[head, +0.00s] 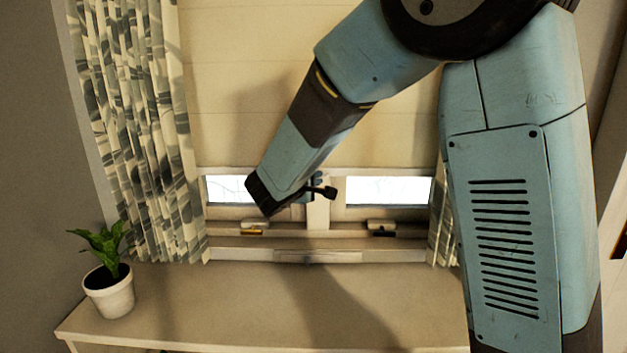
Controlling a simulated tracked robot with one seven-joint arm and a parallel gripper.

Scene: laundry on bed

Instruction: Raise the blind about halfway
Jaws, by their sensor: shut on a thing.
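The cream blind (400,110) hangs over most of the window, with its pale bottom edge just above a strip of bright glass (388,190). My gripper (320,189) is at the middle of that bottom edge, partly hidden behind my own wrist. It is shut on the blind at its lower edge. The exact spot where the fingers grip is small and mostly covered by my arm.
A patterned curtain (135,120) hangs at the left, and a strip of curtain (444,235) shows at the right. A potted plant (108,285) stands on the left of the shelf (240,300) below the window. The middle of the shelf is clear.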

